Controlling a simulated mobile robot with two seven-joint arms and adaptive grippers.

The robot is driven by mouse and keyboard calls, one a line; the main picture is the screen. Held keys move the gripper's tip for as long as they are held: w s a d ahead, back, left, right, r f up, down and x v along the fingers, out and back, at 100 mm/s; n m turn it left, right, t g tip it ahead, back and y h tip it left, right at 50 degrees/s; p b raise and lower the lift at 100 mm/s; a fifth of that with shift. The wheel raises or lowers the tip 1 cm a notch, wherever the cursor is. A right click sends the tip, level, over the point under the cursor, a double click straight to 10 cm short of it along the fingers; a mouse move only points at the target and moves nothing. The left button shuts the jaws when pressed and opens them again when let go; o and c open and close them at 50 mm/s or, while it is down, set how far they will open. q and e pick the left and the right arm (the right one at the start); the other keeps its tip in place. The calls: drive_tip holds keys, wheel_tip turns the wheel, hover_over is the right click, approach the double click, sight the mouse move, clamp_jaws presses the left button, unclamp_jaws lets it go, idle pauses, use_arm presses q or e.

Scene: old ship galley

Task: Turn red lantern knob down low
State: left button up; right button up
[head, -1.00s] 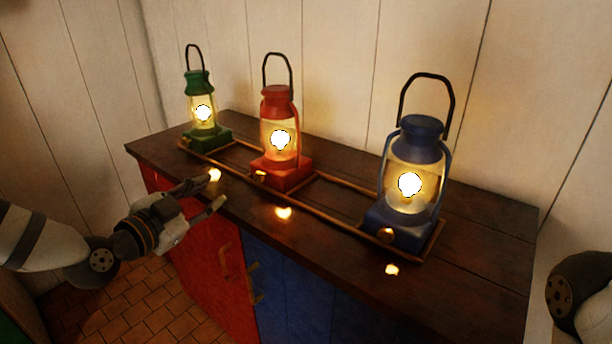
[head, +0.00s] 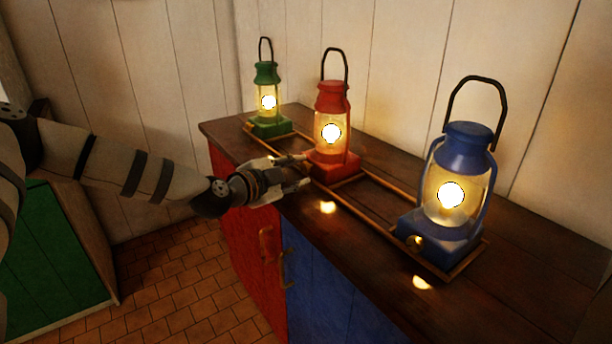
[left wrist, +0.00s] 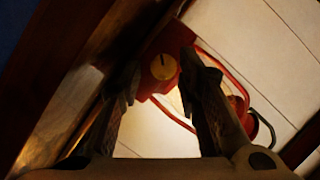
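The red lantern (head: 330,100) stands lit in the middle of a row of three on the dark wooden counter. My left gripper (head: 306,170) is right in front of its base, and the base's knob is hidden behind the fingers in the head view. In the left wrist view, the round brass knob (left wrist: 163,66) with a dark pointer line shows on the red base, between and beyond the two spread fingertips (left wrist: 156,78). The gripper is open; I cannot tell whether a finger touches the knob. My right gripper is out of view.
The lit green lantern (head: 267,97) stands behind to the left, the lit blue lantern (head: 462,185) nearer on the right. A low brass rail (head: 368,205) frames the bases. Red and blue cupboard doors (head: 330,290) lie below the counter; a panelled wall is behind.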

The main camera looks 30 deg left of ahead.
use_arm(q)
drive_tip(key=shift+w+f, duration=0.15)
drive_tip(key=shift+w, duration=0.3)
drive_tip(key=shift+w+d+r, duration=0.1)
drive_tip(key=shift+w+r, duration=0.1)
drive_tip(key=shift+r, duration=0.05)
clamp_jaws()
